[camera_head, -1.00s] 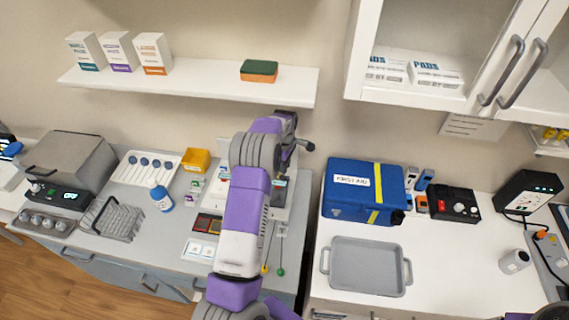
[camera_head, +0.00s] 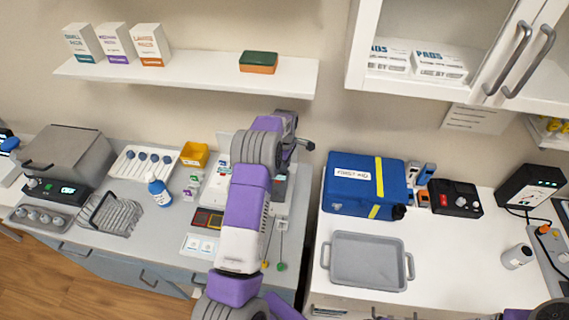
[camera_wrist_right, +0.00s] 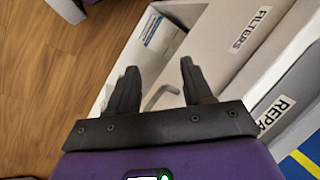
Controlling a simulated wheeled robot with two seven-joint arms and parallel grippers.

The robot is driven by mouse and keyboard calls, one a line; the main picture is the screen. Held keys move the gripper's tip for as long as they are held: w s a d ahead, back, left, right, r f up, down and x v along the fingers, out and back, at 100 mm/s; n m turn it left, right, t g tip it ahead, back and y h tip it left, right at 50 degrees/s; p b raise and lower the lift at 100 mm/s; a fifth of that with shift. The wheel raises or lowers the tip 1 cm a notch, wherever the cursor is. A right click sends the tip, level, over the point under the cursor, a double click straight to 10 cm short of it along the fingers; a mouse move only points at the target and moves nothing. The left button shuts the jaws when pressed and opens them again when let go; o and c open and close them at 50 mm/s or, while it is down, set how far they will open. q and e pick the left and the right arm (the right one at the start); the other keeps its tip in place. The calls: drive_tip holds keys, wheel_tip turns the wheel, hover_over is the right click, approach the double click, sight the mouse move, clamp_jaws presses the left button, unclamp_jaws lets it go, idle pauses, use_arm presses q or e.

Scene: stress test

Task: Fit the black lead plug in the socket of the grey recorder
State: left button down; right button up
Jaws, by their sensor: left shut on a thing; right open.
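My left gripper (camera_head: 289,154) is at the far end of my purple and white arm, low over a pale grey-white device (camera_head: 218,186) on the left counter. This device may be the grey recorder; my arm covers much of it, and its socket cannot be made out. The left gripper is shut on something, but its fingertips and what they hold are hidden. I cannot make out the black lead plug. In the right wrist view my right gripper (camera_wrist_right: 158,72) is open and empty, above an open drawer.
Two thin leads with yellow and green ends (camera_head: 281,267) lie in front of the device. A blue first aid case (camera_head: 338,202), a grey tray (camera_head: 332,260) and a black box (camera_head: 455,198) stand to the right. The drawer has a FILTERS divider (camera_wrist_right: 250,25).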

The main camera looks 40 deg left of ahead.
use_arm(q)
drive_tip(key=shift+f+b, duration=0.8)
drive_tip(key=shift+f, duration=0.4)
idle(2.6)
drive_tip(key=c, duration=1.4)
unclamp_jaws()
drive_tip(key=shift+o, duration=0.2)
drive_tip(key=shift+r, duration=0.15)
drive_tip(key=shift+r+p, duration=1.2)
drive_tip(key=shift+r, duration=0.7)
drive_tip(key=shift+o, duration=0.3)
drive_tip(key=o, duration=0.5)
